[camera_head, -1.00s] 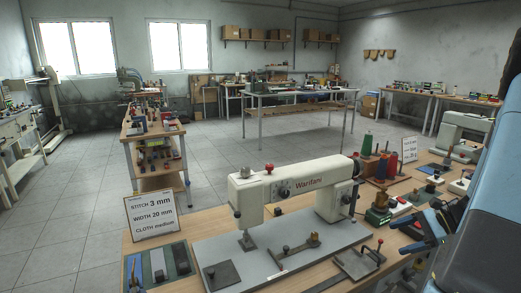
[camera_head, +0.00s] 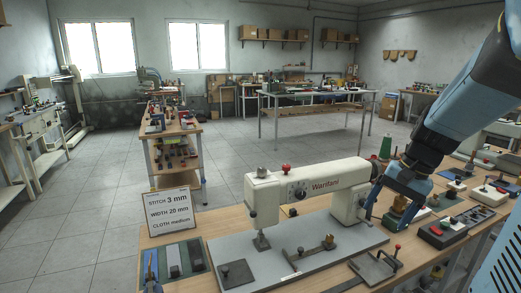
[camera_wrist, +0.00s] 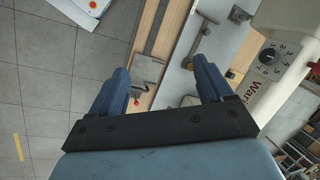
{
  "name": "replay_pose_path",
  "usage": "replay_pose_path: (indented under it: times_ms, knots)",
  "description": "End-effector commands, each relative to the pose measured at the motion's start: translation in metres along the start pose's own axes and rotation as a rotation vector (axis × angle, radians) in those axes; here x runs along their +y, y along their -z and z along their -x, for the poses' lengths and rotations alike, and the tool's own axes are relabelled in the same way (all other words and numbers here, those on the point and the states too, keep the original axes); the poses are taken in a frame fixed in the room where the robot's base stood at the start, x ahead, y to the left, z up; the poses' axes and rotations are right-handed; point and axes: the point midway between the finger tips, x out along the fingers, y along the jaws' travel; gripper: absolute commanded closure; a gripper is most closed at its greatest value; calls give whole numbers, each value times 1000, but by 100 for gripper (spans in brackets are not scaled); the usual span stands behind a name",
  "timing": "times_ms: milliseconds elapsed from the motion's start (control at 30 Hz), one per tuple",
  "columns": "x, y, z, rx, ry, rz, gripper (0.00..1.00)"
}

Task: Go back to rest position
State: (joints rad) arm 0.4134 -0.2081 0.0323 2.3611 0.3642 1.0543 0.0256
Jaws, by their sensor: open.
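My gripper (camera_head: 388,212) hangs from my blue and black arm at the right of the head view, just right of the cream sewing machine marked "Warifani" (camera_head: 330,185). In the wrist view its two blue fingers (camera_wrist: 162,80) stand wide apart with nothing between them. Behind them in that view are the grey machine plate (camera_wrist: 215,45), the wooden bench edge and the floor. The machine head shows at the upper right of the wrist view. In the head view the arm and fingers partly hide the parts at the machine's right end.
A sign card (camera_head: 167,212) stands on the bench's left end. A red-knobbed block (camera_head: 441,231) and several small parts sit at the right, close to my gripper. A green thread cone (camera_head: 385,147) stands behind. Open tiled floor (camera_head: 100,235) lies to the left.

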Motion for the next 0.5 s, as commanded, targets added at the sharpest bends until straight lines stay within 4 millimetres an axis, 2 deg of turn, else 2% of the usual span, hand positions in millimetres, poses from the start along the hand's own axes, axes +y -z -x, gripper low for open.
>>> replay_pose_path:
  times_ms: [200,500]
  knots:
    - [-15,-38,21,128,-67,198,20]
    - [-22,-86,48,314,-132,454,20]
